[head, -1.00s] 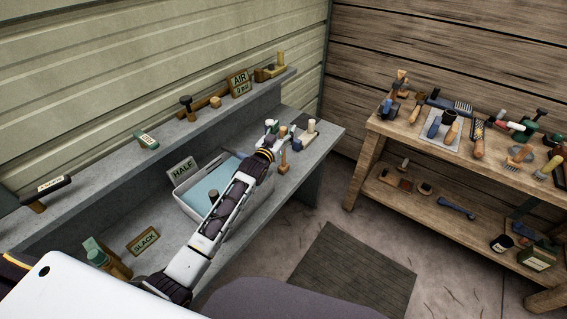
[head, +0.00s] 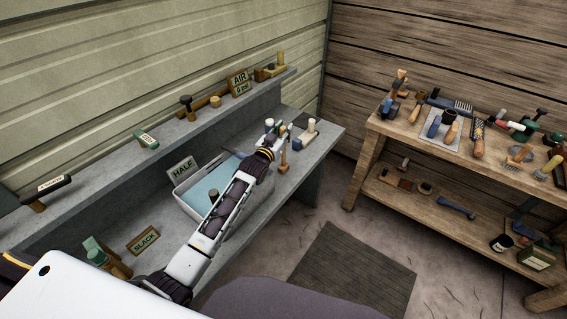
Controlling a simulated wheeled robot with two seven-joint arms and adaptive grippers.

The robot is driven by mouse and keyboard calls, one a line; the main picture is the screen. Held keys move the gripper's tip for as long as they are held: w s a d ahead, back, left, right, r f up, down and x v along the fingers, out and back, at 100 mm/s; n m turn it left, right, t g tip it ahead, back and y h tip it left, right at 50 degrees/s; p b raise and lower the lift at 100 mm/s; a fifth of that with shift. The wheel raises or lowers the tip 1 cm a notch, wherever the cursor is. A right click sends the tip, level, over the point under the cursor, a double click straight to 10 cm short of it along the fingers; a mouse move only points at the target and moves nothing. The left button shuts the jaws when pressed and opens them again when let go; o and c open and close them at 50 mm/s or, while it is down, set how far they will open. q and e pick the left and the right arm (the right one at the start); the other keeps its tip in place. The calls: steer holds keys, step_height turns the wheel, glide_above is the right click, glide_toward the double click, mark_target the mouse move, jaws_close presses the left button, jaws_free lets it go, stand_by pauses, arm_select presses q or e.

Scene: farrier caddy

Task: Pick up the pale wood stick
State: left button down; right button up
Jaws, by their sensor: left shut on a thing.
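My left gripper (head: 275,132) is over the far right part of the grey workbench, beyond the tray. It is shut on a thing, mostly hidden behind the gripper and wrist. My right gripper is not in view.
A tray with a blue inside (head: 185,205) sits under my left forearm. A small wood-handled tool (head: 284,155) and a pale block (head: 312,126) stand close right of the gripper. A raised shelf (head: 165,140) runs behind. A wooden tool table (head: 400,135) stands at right.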

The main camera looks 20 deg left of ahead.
arm_select(q)
steer(key=shift+r+b, duration=0.4)
steer(key=shift+r, duration=4.65)
steer(key=c, duration=1.8)
jaws_free()
jaws_close()
